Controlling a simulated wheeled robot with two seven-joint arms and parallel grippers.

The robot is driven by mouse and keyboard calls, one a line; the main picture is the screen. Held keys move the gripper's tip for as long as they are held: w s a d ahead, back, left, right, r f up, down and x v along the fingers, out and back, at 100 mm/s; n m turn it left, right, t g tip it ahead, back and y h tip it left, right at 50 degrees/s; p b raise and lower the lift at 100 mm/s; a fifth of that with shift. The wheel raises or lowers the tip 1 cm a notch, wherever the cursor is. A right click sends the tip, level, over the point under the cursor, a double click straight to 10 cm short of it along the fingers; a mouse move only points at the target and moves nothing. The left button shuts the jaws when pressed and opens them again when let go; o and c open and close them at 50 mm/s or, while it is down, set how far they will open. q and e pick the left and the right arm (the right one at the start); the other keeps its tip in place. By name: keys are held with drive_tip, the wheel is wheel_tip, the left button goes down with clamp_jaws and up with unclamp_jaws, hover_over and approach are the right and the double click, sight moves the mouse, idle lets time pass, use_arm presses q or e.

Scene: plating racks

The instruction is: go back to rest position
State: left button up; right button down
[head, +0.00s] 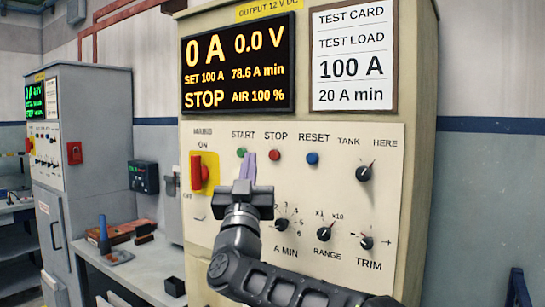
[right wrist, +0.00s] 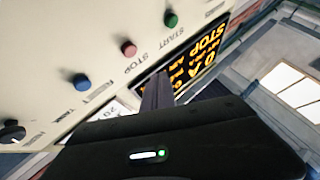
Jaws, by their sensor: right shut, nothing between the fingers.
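My right gripper (head: 248,168) is shut and empty. In the head view it stands in front of the cabinet's control panel, between the green START button (head: 241,152) and the red STOP button (head: 274,155), just below their labels. I cannot tell whether the fingertips touch the panel. In the right wrist view the closed fingers (right wrist: 156,95) point toward the panel, with the red STOP button (right wrist: 129,48) and the green START button (right wrist: 170,19) beyond them. The display (head: 238,66) reads 0 A, 0.0 V and STOP. My left gripper is not in view.
The red MAINS switch (head: 197,172), blue RESET button (head: 313,158) and several black knobs (head: 364,173) stick out of the panel. A bench (head: 150,268) with tools stands left of the cabinet. A second grey cabinet (head: 95,130) is further left.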

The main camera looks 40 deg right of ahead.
idle(0.3)
